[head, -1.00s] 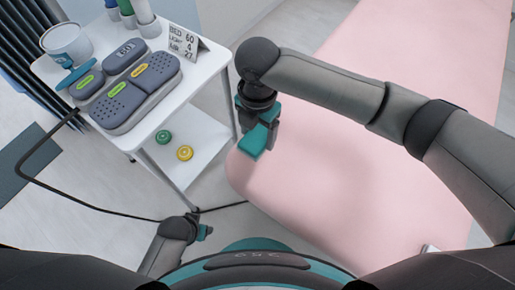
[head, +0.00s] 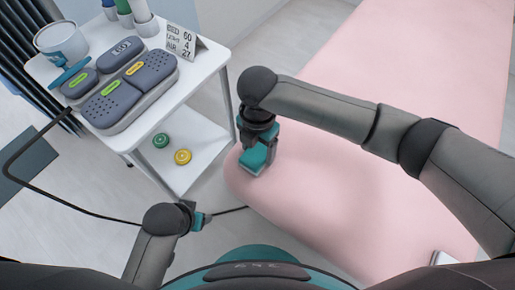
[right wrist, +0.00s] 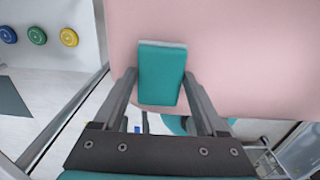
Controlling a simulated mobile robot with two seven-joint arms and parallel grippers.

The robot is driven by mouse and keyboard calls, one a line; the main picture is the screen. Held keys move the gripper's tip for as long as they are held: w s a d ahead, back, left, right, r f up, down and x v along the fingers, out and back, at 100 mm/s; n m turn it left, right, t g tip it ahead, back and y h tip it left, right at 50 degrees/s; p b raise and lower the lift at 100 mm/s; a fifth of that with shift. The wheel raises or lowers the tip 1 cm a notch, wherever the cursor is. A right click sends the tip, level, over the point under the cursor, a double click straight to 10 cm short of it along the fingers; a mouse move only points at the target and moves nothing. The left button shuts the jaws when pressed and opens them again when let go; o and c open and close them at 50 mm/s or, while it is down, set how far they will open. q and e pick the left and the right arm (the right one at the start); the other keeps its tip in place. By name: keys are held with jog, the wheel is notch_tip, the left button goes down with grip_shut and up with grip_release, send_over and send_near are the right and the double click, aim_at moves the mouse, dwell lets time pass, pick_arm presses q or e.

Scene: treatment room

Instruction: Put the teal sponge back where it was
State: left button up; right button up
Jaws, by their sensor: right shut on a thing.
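The teal sponge (head: 253,158) is held between the fingers of my right gripper (head: 258,150), over the near left end of the pink treatment bed (head: 400,70). In the right wrist view the teal sponge (right wrist: 161,78), a block with a pale far edge, sits between the two finger tips, with the pink surface behind it. I cannot tell whether it touches the bed. My left gripper (head: 202,220) is low, left of the bed and in front of the trolley; its jaw opening is not clear.
A white trolley (head: 200,75) stands left of the bed. It bears a grey device (head: 125,100), a white tub (head: 62,38), bottles and a number card (head: 185,42). Green (head: 161,140) and yellow (head: 183,156) discs lie on its lower shelf. A black cable crosses the floor.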

aim_at(257, 152)
jog(key=o, duration=1.2)
jog(key=shift+f, duration=0.15)
jog(key=shift+o, duration=0.2)
jog(key=shift+r, duration=0.35)
pick_arm(q)
jog(key=s+a+f+p, duration=0.3)
jog(key=s+f+p, duration=0.2)
jog(key=f, duration=0.4)
jog(key=shift+s+f+g+y, duration=0.3)
jog(key=shift+g, duration=0.1)
pick_arm(e)
notch_tip(257, 152, up, 12)
jog(key=shift+f, duration=0.15)
pick_arm(q)
jog(key=shift+a, duration=0.1)
